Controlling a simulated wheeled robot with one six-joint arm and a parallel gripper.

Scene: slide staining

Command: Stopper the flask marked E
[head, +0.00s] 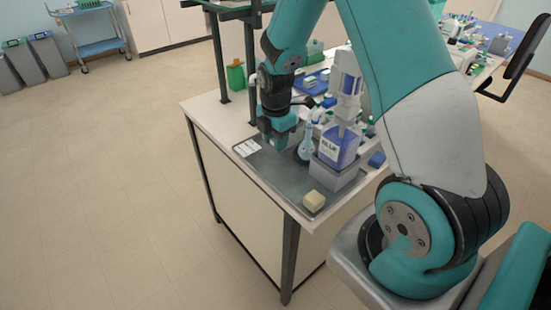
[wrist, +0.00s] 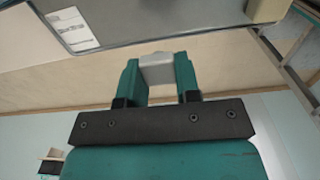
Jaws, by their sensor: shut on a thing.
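My gripper (wrist: 158,75) is shut on a pale grey piece (wrist: 157,68), seemingly a stopper, held between its two teal fingertips. In the head view my gripper (head: 279,143) is over the metal tray, just left of a clear long-necked flask (head: 306,148). The held piece cannot be made out there. No letter E can be read on the flask, and whether its mouth is open is too small to tell. The flask does not show in the wrist view.
The grey metal tray (head: 262,165) holds a white label card (head: 247,147) and a beige block (head: 314,201); the block also shows in the wrist view (wrist: 267,10). A blue labelled bottle (head: 338,148) stands in a grey holder right of the flask. Crowded labware lies behind; the tray's front left is clear.

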